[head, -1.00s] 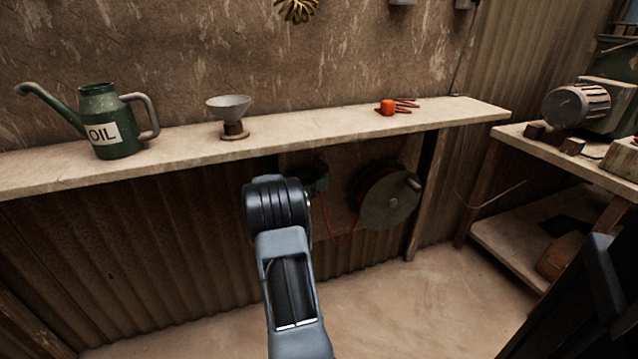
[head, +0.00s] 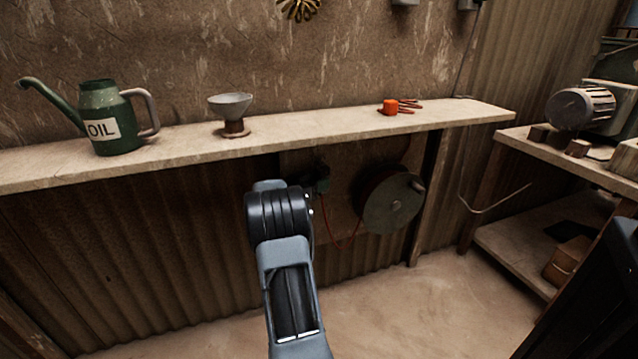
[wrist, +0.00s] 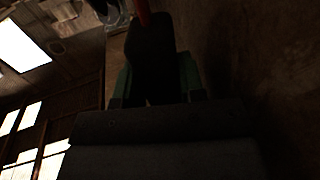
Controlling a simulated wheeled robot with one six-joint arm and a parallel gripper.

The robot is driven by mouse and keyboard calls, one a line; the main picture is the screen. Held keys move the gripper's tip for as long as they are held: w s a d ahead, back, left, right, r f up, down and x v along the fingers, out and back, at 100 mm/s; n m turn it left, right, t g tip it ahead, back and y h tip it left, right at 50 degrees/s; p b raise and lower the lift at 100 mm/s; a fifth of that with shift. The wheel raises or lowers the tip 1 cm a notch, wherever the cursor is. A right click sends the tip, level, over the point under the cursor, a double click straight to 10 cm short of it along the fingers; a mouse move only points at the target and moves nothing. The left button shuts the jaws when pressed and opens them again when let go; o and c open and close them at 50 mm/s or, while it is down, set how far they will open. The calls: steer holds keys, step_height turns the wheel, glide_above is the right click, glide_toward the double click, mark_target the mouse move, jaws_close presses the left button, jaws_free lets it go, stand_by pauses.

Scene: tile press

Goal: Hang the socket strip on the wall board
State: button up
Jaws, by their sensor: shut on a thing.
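My gripper (wrist: 155,92) shows in the wrist view as two green fingers shut on a dark block, which I take to be the socket strip (wrist: 152,50). A red cord or bar stands at the block's far end. In the head view, my gripper (head: 321,178) is a small dark green shape below the shelf, partly hidden behind my arm. A red cable loops from near it toward a cable reel (head: 392,203). The strip cannot be made out there. A brown panel (head: 345,170) lies behind the reel; I cannot tell whether it is the wall board.
A long shelf (head: 300,138) runs above my gripper. It bears a green oil can (head: 112,125), a grey funnel (head: 230,105) and an orange object with red prongs (head: 390,106). A workbench (head: 580,160) with a motor stands at right. The floor (head: 400,300) is clear.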

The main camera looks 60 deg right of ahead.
steer(key=o, duration=1.1)
steer(key=shift+a, duration=0.1)
steer(key=p+v, duration=0.2)
steer(key=v, duration=1.1)
steer(key=shift+w+a+p, duration=0.2)
steer(key=shift+a+p, duration=0.1)
steer(key=shift+p, duration=0.1)
